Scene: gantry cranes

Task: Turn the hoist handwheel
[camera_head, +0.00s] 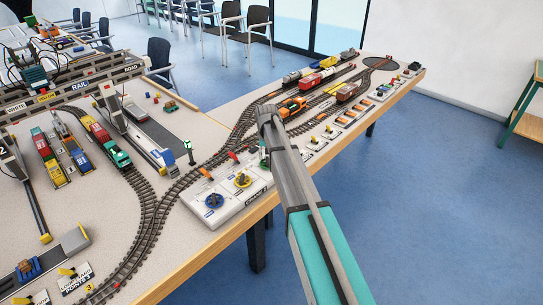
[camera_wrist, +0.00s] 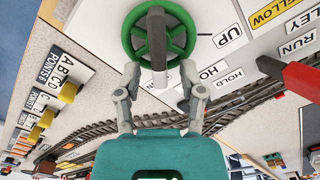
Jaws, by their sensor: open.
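The green handwheel (camera_wrist: 137,40) is at the top middle of the wrist view, with a grey spoke or handle at its centre. Labels reading UP and HO… lie on the white panel (camera_wrist: 213,20) beside it. My gripper (camera_wrist: 160,72) is open, its two grey fingers apart just below the wheel's rim in the picture. No contact with the rim is clear. In the head view my arm covers much of the panel there, and a bit of green beside it is too small to tell as wheel or gripper.
A red lever (camera_wrist: 298,76) is right of the wheel. In the head view, yellow (camera_head: 243,180) and blue (camera_head: 214,200) handwheels are on the control panel (camera_head: 232,212) along the table edge. Rail tracks (camera_head: 150,205), wagons and gantry cranes fill the table beyond.

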